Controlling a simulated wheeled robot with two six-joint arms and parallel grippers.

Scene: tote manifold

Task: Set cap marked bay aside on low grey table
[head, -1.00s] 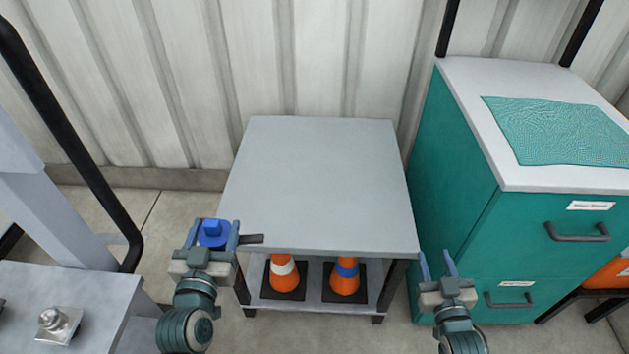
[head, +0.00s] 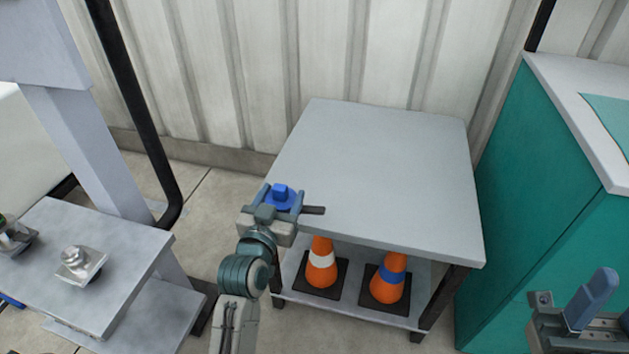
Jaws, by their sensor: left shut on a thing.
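A blue cap (head: 281,196) with a raised square knob is between the fingers of my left gripper (head: 283,199), which is shut on it. No marking on the cap is readable. The gripper holds it at the front left edge of the low grey table (head: 390,170), overlapping the edge in the picture; I cannot tell how high above it. The table top is bare. My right gripper (head: 590,310) is at the lower right corner, partly cut off by the frame, in front of the teal cabinet, and its jaw state is unclear.
Two orange cones, one with a white band (head: 321,262) and one with a blue band (head: 391,279), stand on the table's lower shelf. A teal cabinet (head: 530,190) stands close on the right. A grey bench (head: 120,245) with metal fittings is at left.

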